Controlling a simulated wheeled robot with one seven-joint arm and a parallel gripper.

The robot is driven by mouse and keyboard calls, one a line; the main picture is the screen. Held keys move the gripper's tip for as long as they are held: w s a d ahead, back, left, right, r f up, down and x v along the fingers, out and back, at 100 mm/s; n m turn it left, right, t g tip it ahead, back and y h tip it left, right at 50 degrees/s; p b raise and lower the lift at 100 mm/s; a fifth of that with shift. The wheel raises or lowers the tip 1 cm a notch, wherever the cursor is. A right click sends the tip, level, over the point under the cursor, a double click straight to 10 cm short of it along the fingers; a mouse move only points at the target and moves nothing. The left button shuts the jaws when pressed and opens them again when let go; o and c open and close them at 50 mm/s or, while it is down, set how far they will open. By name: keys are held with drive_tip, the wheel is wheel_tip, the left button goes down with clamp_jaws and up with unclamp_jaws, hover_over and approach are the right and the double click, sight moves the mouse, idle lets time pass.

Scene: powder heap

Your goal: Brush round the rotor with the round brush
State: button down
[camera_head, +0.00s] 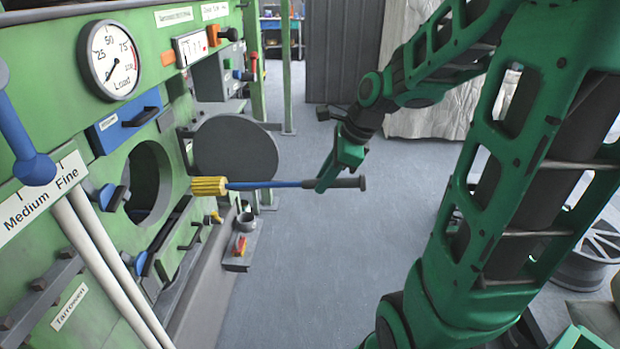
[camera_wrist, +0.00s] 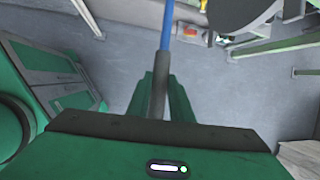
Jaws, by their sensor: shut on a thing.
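The round brush (camera_head: 209,186) has a yellow bristle head, a blue shaft and a dark handle. My gripper (camera_head: 329,183) is shut on the handle and holds the brush level in the air, with its head pointing left. In the wrist view the handle (camera_wrist: 159,95) runs between my green fingers (camera_wrist: 162,105), and the blue shaft leads up out of frame. The bristle head appears just to the right of a round opening (camera_head: 148,180) in the green machine. I cannot make out a rotor inside the opening. The depth gap between head and opening is unclear.
A round grey door (camera_head: 235,148) stands open beside the opening. Levers, handles and a load gauge (camera_head: 113,60) stick out along the machine (camera_head: 60,90). A small ledge (camera_head: 240,262) with a cup sits low beyond the brush. The grey floor (camera_head: 310,250) is clear.

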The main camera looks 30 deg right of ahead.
sight(351, 179)
drive_tip(key=shift+s+d, duration=0.95)
drive_tip(key=shift+d, duration=0.35)
drive_tip(key=shift+s+d, duration=0.95)
drive_tip(key=shift+d, duration=0.3)
